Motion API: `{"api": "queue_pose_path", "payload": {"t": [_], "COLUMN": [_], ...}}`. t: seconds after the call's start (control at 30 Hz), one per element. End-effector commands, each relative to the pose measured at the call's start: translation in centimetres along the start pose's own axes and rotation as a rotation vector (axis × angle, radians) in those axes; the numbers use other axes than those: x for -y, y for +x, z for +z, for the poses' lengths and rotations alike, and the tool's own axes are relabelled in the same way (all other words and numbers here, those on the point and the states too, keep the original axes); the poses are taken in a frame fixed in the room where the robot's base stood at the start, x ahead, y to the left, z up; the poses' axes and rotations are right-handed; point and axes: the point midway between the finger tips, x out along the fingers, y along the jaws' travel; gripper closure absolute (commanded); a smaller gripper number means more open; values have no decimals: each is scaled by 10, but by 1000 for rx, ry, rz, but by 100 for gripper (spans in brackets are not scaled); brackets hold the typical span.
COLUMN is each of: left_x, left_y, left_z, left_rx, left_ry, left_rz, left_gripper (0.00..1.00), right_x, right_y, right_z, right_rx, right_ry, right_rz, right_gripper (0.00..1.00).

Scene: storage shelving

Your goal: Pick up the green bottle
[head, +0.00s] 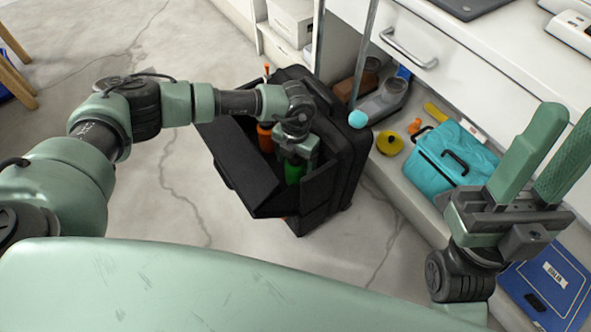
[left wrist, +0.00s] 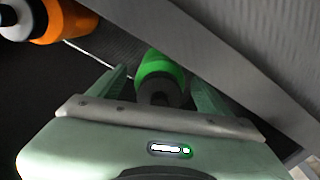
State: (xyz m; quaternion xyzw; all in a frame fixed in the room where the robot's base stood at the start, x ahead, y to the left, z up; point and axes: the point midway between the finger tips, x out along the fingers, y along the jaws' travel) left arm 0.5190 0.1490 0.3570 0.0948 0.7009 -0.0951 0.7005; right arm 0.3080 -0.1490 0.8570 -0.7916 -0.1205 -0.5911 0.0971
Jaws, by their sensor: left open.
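The green bottle (head: 294,171) is inside a black bag (head: 333,165) that stands on the floor. In the left wrist view the green bottle (left wrist: 160,72) shows its green body and dark end between the fingers of my left gripper (left wrist: 160,88). My left gripper (head: 296,158) reaches down into the bag in the head view, and its fingers are open on either side of the bottle. I cannot tell whether they touch it. My right gripper (head: 541,155) is raised empty at the right, its two fingers apart.
An orange bottle (head: 265,138) is in the bag beside the green one; it also shows in the left wrist view (left wrist: 62,20). The bag's open flap (head: 240,165) leans toward me. A teal cooler bag (head: 440,170) and a yellow tape roll (head: 389,143) lie on the low shelf at right.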

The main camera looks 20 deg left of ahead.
Motion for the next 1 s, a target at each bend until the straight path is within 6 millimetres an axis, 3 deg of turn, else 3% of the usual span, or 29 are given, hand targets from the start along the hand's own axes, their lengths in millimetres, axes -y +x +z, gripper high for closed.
{"api": "queue_pose_path", "payload": {"t": [0.33, 0.6, 1.0], "left_x": [0, 0, 0], "left_y": [3, 3, -2], "left_z": [0, 0, 0], "left_rx": [0, 0, 1], "left_ry": [1, 1, 0], "left_rz": [0, 0, 0], "left_gripper": [24, 99, 100], "right_x": [1, 1, 0], "right_y": [-1, -1, 1], "right_z": [-7, -7, -2], "right_rx": [-36, -35, -11], "right_ry": [2, 2, 2], "right_rz": [0, -1, 0], "right_gripper": [67, 67, 67]}}
